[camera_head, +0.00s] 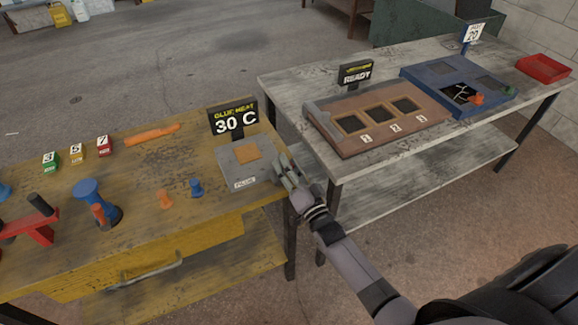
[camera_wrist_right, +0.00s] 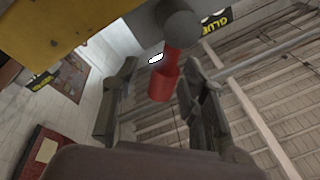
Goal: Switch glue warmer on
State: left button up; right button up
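The glue warmer (camera_head: 238,172) is a grey box with an orange pad on top, at the right end of the yellow bench. A black sign (camera_head: 234,119) behind it reads "GLUE HEAT 30 C". My right gripper (camera_head: 284,168) is at the warmer's right side. In the right wrist view, a red lever (camera_wrist_right: 162,85) on a grey round mount (camera_wrist_right: 181,22) shows between the spread fingers of my right gripper (camera_wrist_right: 160,105). A gap shows between the lever and the left finger; contact with the right one is unclear. The lever is hidden in the head view. My left gripper is not in view.
The yellow bench (camera_head: 140,215) also holds an orange stick (camera_head: 152,134), numbered blocks, small pegs, a blue spool (camera_head: 87,190) and a red tool (camera_head: 32,230). The grey bench (camera_head: 300,82) to the right carries a brown three-window frame (camera_head: 350,142), a blue frame and a red tray (camera_head: 543,68).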

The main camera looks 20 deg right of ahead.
jog(key=v, duration=1.2)
jog(key=shift+f, duration=0.15)
